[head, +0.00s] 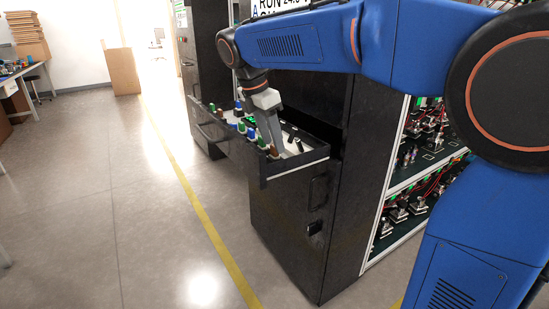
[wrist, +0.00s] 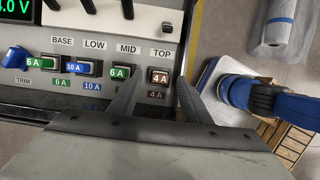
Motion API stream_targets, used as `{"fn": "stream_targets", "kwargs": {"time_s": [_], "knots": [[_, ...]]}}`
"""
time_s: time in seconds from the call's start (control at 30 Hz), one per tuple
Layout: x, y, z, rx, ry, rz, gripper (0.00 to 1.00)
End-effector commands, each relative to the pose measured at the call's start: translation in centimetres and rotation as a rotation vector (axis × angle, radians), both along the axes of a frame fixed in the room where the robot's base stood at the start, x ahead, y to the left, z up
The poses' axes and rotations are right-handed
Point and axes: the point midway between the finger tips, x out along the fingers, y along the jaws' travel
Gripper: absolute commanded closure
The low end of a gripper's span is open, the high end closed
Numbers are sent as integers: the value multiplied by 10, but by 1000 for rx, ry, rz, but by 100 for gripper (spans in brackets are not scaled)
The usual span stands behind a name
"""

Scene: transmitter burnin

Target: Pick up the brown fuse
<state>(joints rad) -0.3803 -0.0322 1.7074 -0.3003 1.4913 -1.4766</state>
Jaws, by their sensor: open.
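The brown fuse (wrist: 158,75), marked 4 A, sits in the panel below the TOP label in the wrist view. My gripper (wrist: 160,82) is open, with one finger on each side of the brown fuse. Whether the fingers touch it cannot be told. In the head view my gripper (head: 279,150) points down over the near end of the open drawer. A small brown piece (head: 274,153) beside the fingers there appears to be the same fuse.
A green 6 A fuse (wrist: 119,72) stands just left of my left finger. A blue 10 A fuse (wrist: 80,68) and other fuses continue leftward. The black drawer (head: 295,167) sticks out from the dark cabinet (head: 290,225). The floor (head: 130,200) left of it is clear.

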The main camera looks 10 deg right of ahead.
Motion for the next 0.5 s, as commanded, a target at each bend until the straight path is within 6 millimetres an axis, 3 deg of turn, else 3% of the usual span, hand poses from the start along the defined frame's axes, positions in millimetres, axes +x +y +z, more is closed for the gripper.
{"fn": "stream_targets", "kwargs": {"time_s": [0.37, 0.5], "knots": [[1, -3, -10, 0, -1, 0, 56], [1, -3, -10, 0, -1, 0, 87]]}}
